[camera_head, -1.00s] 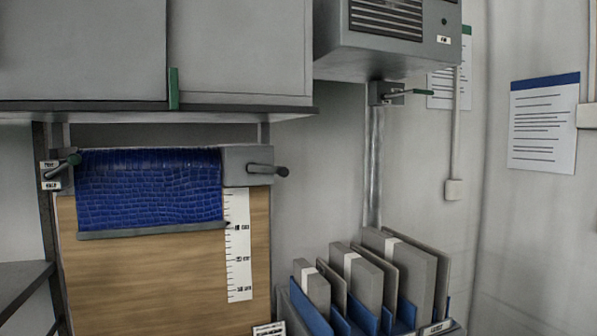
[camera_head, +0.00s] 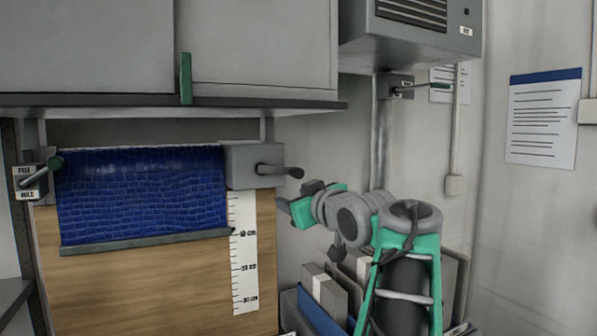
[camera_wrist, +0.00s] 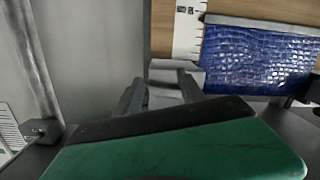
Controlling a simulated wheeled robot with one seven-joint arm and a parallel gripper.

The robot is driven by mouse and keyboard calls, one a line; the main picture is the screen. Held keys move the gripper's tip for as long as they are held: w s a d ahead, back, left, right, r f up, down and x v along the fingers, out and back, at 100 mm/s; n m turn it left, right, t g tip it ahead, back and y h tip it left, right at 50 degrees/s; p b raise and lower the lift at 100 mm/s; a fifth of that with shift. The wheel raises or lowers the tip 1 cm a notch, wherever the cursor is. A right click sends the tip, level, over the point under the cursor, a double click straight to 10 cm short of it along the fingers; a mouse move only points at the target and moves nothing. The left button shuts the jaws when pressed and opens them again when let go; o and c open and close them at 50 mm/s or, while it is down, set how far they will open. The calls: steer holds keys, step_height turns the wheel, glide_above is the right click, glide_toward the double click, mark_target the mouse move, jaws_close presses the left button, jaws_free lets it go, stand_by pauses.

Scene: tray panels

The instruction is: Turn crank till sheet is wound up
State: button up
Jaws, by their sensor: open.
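The blue sheet (camera_head: 140,195), with a scaly pattern, hangs from under the shelf over a wooden board. Its grey bottom bar (camera_head: 150,243) is level with about the 10 cm mark of the white scale (camera_head: 243,265). The crank (camera_head: 280,171) sticks out to the right from the grey housing (camera_head: 240,165) at the sheet's upper right. My gripper (camera_head: 288,204) is open, just below and right of the crank. In the wrist view my open gripper (camera_wrist: 160,88) faces the grey housing; the sheet (camera_wrist: 255,58) shows upside down. Any contact with the crank cannot be told.
A bin of grey panels (camera_head: 325,290) stands below my arm. A grey wall unit (camera_head: 415,25) with a small green-handled lever (camera_head: 415,88) is at upper right.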

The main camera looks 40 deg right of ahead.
mark_target(300, 173)
step_height(300, 173, up, 5)
steer(key=s+d+t, duration=0.1)
steer(key=s+d, duration=0.2)
steer(key=shift+n+h, duration=0.3)
steer(key=shift+n, duration=0.1)
steer(key=x, duration=0.2)
steer(key=p+x, duration=0.1)
steer(key=x, duration=0.1)
steer(key=p+x, duration=0.1)
steer(key=x, duration=0.2)
steer(key=shift+w+a+f, duration=0.1)
steer(key=shift+w+a, duration=0.1)
steer(key=shift+a, duration=0.1)
steer(key=shift+w+d+f+p, duration=0.1)
steer(key=shift+w+d+p, duration=0.05)
steer(key=shift+w+p, duration=0.2)
jaws_close()
